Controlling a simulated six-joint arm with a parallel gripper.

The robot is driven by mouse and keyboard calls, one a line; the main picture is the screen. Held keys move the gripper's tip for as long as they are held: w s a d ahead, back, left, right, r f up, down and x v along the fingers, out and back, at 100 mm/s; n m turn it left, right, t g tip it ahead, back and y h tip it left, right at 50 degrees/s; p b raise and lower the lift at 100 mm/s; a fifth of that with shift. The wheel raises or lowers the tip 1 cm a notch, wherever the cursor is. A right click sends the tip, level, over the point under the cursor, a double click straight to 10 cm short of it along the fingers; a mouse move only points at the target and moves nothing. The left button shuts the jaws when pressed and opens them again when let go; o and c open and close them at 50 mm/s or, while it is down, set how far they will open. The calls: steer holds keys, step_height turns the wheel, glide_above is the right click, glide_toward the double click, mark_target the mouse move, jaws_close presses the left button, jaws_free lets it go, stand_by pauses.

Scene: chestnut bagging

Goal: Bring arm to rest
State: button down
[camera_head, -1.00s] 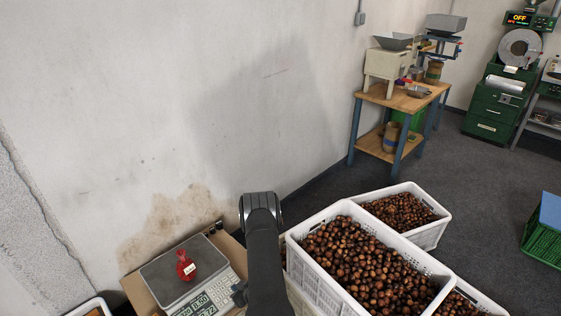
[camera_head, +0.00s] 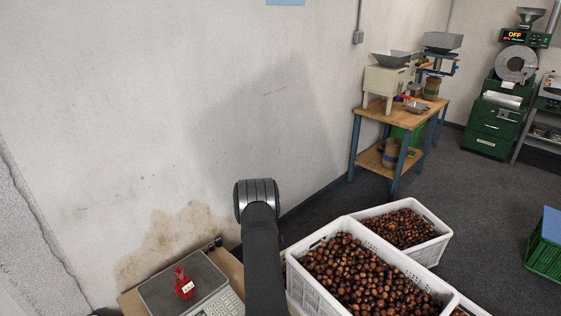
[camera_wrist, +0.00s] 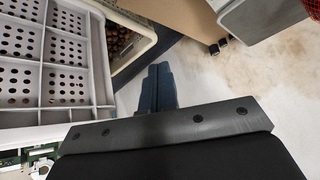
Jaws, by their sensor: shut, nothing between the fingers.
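My gripper (camera_wrist: 159,88) shows in the wrist view with its two dark fingers together and nothing between them. It hangs apart from the crates and the scale. In the head view my arm rises at the bottom middle, and the gripper itself is out of view there. A red net bag (camera_head: 184,284) with a white label stands on the scale's grey plate (camera_head: 160,292) at the lower left. A red netted edge of it also shows at the top right of the wrist view (camera_wrist: 312,9).
White crates (camera_head: 322,297) of chestnuts stand to the right of my arm. In the wrist view a white perforated crate (camera_wrist: 85,100) fills the left. A wooden bench (camera_head: 377,113) and green machines (camera_head: 494,127) stand farther back. The dark floor (camera_head: 450,190) between is clear.

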steer(key=shift+r, duration=0.15)
steer(key=c, duration=1)
jaws_free()
steer(key=o, duration=0.4)
steer(key=shift+a, duration=0.25)
steer(key=o, duration=0.6)
steer(key=shift+n+g, duration=0.4)
steer(key=a, duration=0.2)
steer(key=a+r, duration=0.1)
steer(key=a, duration=0.2)
steer(key=shift+s+a+r, duration=0.1)
steer(key=shift+a, duration=0.05)
steer(key=s+a+r+n+g, duration=0.1)
steer(key=s+a+r, duration=0.1)
steer(key=a, duration=0.5)
steer(key=s+a+r+n+g, duration=0.2)
steer(key=a, duration=0.5)
steer(key=s+a+r+n+g, duration=0.1)
steer(key=s+a+r, duration=0.2)
steer(key=s+a, duration=0.3)
steer(key=s+a+r+n+g+h, duration=0.1)
steer(key=s+a+r+n, duration=0.15)
steer(key=s+a, duration=0.35)
steer(key=s+a+r+n+g, duration=0.1)
steer(key=s+a+r, duration=0.2)
steer(key=s+a, duration=0.3)
step_height(320, 180, down, 10)
steer(key=shift+w+a+r, duration=0.15)
steer(key=shift+w+a, duration=0.25)
steer(key=shift+w, duration=0.05)
